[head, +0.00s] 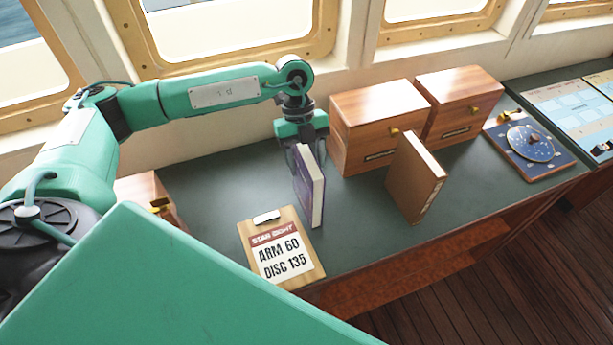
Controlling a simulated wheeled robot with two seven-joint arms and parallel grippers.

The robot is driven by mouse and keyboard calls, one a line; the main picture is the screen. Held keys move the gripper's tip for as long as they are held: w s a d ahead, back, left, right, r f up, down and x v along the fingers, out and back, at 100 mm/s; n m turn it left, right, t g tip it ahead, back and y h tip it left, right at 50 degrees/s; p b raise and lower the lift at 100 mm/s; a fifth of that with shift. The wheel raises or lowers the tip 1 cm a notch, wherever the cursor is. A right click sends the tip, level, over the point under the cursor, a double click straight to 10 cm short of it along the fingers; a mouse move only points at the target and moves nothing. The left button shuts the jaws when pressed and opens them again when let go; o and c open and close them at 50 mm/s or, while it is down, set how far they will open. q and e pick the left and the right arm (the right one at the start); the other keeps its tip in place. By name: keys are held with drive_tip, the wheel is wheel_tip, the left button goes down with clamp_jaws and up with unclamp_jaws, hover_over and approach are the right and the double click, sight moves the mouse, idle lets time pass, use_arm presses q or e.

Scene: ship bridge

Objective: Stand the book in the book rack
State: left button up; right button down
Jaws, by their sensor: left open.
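A purple book (312,190) with pale page edges stands upright, slightly leaning, on the dark green desk top. My left gripper (299,147) is open at the top of this book, pointing down, with its fingers partly hidden by it. I cannot tell whether the fingers touch the book. A brown book-like block (415,180) stands upright to the right, in front of the wooden boxes, with small pale marks on its narrow edge. I see nothing that is clearly a book rack. My right gripper is not in view.
Two wooden boxes (374,110) (462,88) with brass fittings stand at the back. A clipboard (281,248) reading "ARM 60 DISC 135" lies in front. A blue dial board (531,144) lies right. Another wooden box (144,192) is partly hidden left. Desk between the purple and brown pieces is clear.

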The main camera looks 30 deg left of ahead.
use_arm(q)
drive_tip(key=shift+f, duration=0.2)
drive_tip(key=shift+f, duration=0.2)
idle(0.4)
clamp_jaws()
